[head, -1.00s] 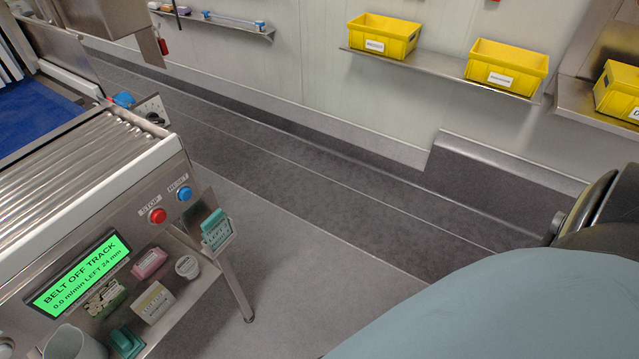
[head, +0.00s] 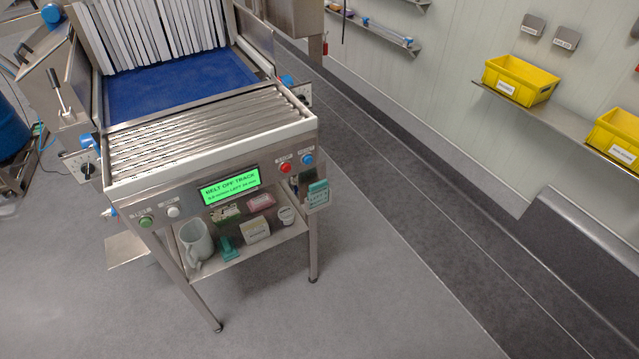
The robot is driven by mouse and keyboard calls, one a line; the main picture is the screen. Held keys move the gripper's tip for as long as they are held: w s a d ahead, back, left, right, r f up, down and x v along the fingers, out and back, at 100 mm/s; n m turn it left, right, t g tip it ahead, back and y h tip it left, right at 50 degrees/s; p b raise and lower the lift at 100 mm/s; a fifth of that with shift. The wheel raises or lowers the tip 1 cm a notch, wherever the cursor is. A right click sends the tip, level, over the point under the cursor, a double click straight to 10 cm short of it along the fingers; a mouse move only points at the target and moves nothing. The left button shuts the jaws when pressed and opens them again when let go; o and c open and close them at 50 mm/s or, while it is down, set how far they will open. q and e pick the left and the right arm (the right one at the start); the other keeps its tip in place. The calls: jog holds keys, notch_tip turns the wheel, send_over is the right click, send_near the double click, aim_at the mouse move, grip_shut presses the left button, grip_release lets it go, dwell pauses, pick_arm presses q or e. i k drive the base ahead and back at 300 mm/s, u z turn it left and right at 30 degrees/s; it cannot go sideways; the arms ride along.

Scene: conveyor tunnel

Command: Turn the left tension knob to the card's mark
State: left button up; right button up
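The conveyor machine (head: 190,200) stands left of centre, with steel rollers (head: 200,135) and a blue belt (head: 175,85). A metal plate with a dark knob (head: 86,168) sits on its left side; the knob's pointer angle is too small to read. A similar plate (head: 302,93) shows on the right side, its knob hard to make out. A card with a teal clip (head: 318,194) hangs at the front right corner; its print is unreadable. The green display (head: 230,188) reads "BELT OFF TRACK" with a smaller line below. Neither gripper is in view.
A shelf under the panel holds a mug (head: 196,242), a teal item (head: 229,248) and small boxes. A red button (head: 286,168), blue button (head: 307,159) and green button (head: 146,221) line the front. Yellow bins (head: 520,80) sit on wall shelves. The front floor is clear.

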aim_at(88, 169)
jog(key=u, duration=1.45)
